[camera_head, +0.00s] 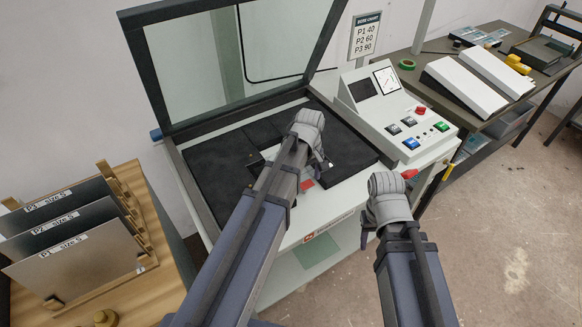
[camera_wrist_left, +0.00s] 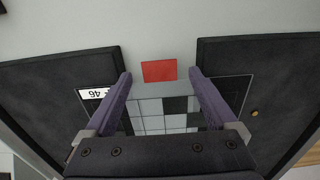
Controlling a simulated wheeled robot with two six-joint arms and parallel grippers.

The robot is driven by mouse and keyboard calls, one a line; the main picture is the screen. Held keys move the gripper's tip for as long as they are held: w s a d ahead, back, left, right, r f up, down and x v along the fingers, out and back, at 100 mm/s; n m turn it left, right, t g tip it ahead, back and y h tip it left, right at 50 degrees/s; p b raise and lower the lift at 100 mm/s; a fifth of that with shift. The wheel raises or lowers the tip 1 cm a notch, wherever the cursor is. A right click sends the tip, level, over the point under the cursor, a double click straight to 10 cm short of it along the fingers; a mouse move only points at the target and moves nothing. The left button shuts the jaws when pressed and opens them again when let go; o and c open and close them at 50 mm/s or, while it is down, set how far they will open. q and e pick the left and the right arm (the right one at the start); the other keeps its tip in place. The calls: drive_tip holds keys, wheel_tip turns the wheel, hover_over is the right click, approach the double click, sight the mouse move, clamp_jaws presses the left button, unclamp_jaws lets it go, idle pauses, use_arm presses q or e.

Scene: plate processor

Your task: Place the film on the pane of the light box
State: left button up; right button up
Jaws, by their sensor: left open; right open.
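The light box (camera_head: 340,205) stands in the middle with its glass lid (camera_head: 235,60) raised. Black pads (camera_head: 215,165) surround the opening in its top. My left gripper (camera_head: 318,165) is open over this opening and hides most of it. In the left wrist view its two fingers (camera_wrist_left: 160,82) stand apart, pointing down at a grid of white, grey and black squares (camera_wrist_left: 150,107). I cannot tell whether this grid is the film, the pane, or the film lying on the pane. My right gripper (camera_head: 372,235) is open and empty, in front of the light box's right side.
A red square (camera_wrist_left: 159,70) lies at the opening's front edge. A control panel (camera_head: 395,110) with buttons stands on the right. A wooden rack (camera_head: 140,240) at left holds labelled plates (camera_head: 75,265). A table (camera_head: 490,120) with white devices stands at back right.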

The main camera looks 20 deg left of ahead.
use_arm(q)
drive_tip(key=shift+f, duration=0.25)
drive_tip(key=shift+c, duration=0.2)
clamp_jaws()
idle(0.6)
drive_tip(key=shift+r, duration=0.1)
wheel_tip(320, 180, up, 10)
drive_tip(key=p, duration=1)
drive_tip(key=shift+r, duration=0.2)
